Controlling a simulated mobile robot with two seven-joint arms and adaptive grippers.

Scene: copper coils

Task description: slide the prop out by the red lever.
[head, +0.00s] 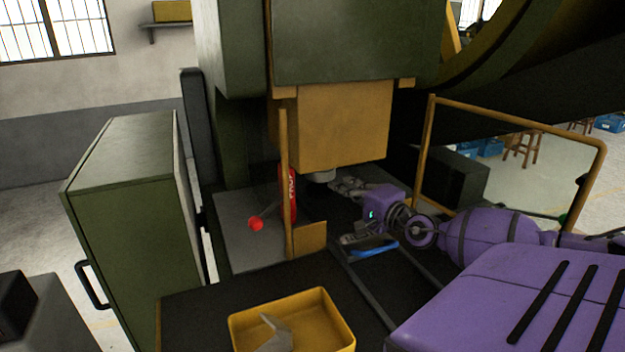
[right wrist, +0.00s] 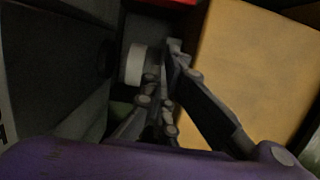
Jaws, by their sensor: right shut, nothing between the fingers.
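The prop (head: 287,190), red with white lettering, stands upright under the yellow ram, partly hidden behind a thin yellow post. The red lever (head: 256,224) sticks out from its lower part toward the left front, ending in a red knob. My right gripper (head: 338,184) is shut and empty under the ram, to the right of the prop and apart from it. Its closed fingers (right wrist: 172,48) also show in the right wrist view, beside a pale cylinder (right wrist: 136,64). A strip of red shows at that view's top edge; I cannot tell what it is. My left gripper is out of view.
The yellow ram (head: 345,125) hangs directly above the gripper. The yellow post (head: 285,150) and yellow rail (head: 520,119) bound the work space. A blue-handled tool (head: 373,247) lies below my right wrist. A yellow tray (head: 337,322) with a grey piece is in front.

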